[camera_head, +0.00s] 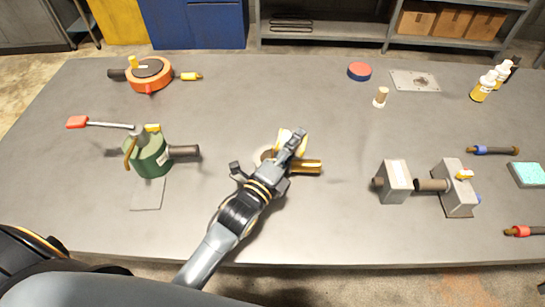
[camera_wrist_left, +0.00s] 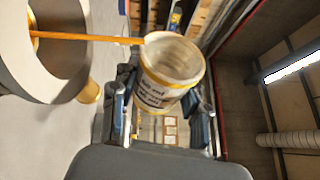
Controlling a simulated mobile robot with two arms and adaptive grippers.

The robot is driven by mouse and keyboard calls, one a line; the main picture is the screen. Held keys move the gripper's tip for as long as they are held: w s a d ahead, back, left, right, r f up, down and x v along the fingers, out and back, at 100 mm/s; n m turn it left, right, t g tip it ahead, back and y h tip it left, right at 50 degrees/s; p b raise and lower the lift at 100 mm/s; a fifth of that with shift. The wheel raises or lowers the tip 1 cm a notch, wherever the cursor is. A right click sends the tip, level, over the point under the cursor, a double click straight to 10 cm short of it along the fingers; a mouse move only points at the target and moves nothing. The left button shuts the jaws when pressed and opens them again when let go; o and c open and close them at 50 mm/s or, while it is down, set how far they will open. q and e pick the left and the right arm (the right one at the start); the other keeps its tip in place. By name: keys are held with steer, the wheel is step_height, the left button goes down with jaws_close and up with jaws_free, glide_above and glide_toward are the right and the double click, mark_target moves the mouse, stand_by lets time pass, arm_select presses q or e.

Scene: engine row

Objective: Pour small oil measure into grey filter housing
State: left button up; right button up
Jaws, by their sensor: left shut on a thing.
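The small oil measure (camera_wrist_left: 168,80), a pale cup with a yellow rim band and printed label, is shut between the fingers of my left gripper (camera_wrist_left: 165,115). It is tipped far over on its side. A thin amber stream (camera_wrist_left: 95,38) runs from its lip into the round opening of the grey filter housing (camera_wrist_left: 50,75). In the head view my left gripper (camera_head: 287,160) is above the housing (camera_head: 263,154), partly hiding it, and the yellowish measure (camera_head: 290,138) shows behind the fingers. A brass stub (camera_head: 308,166) sticks out to the right. My right gripper is out of view.
A green housing (camera_head: 151,157) with a red-handled tool (camera_head: 100,123) and an orange round unit (camera_head: 149,75) stand at left. Grey blocks (camera_head: 396,180) joined by a pipe stand at right. Bottles (camera_head: 484,86) are at the back right. The table front is mostly clear.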

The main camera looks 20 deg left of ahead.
arm_select(q)
steer(key=shift+a+r+n, duration=0.15)
steer(key=shift+r+n, duration=0.1)
steer(key=shift+n, duration=0.45)
stand_by(0.6)
steer(key=shift+a+f+n+t+b, duration=0.2)
steer(key=shift+f+n+t+b, duration=0.4)
steer(key=shift+n+b, duration=0.4)
stand_by(0.5)
steer(key=shift+s+a+r+n+t+y+b, duration=0.1)
steer(key=shift+a+r+n+t+y+b, duration=0.25)
steer(key=shift+n, duration=0.6)
steer(key=shift+a+r+n+t+y+b, duration=0.2)
steer(key=shift+r+n+t+y, duration=0.2)
steer(key=shift+n, duration=0.55)
stand_by(1.0)
steer(key=shift+a+f+n+t+y+b, duration=0.3)
steer(key=shift+f+n+b, duration=0.45)
steer(key=shift+n, duration=0.35)
stand_by(0.5)
steer(key=shift+a+r+n+y, duration=0.15)
steer(key=shift+r+n+y, duration=0.2)
steer(key=shift+r+n, duration=0.25)
